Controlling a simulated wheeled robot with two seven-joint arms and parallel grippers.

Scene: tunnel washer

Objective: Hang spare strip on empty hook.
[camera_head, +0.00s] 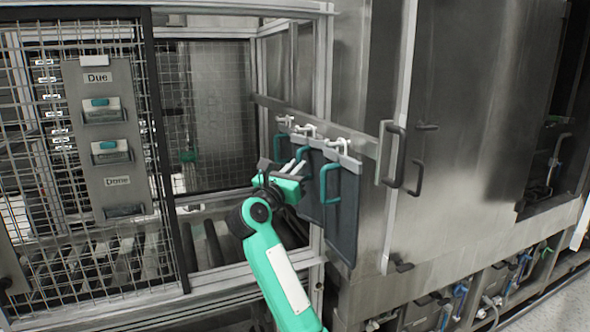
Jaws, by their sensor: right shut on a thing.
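Dark grey strips with teal handles hang side by side from white hooks on a metal rail at the centre of the view. The front strip (343,218) hangs upright below the nearest hook (337,146). A middle strip (311,203) hangs behind it, below the middle hook (305,130). A further teal handle (278,148) shows below the far hook (285,120). My right gripper (293,167) is at the middle strip's upper part, shut by its teal handle; the exact grip is partly hidden by the gripper body. My left gripper is out of view.
A steel machine cabinet (465,110) with a door handle (392,155) stands just right of the strips. A mesh guard (210,110) and a board marked Due and Done (110,160) are at the left. Rollers lie behind the mesh.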

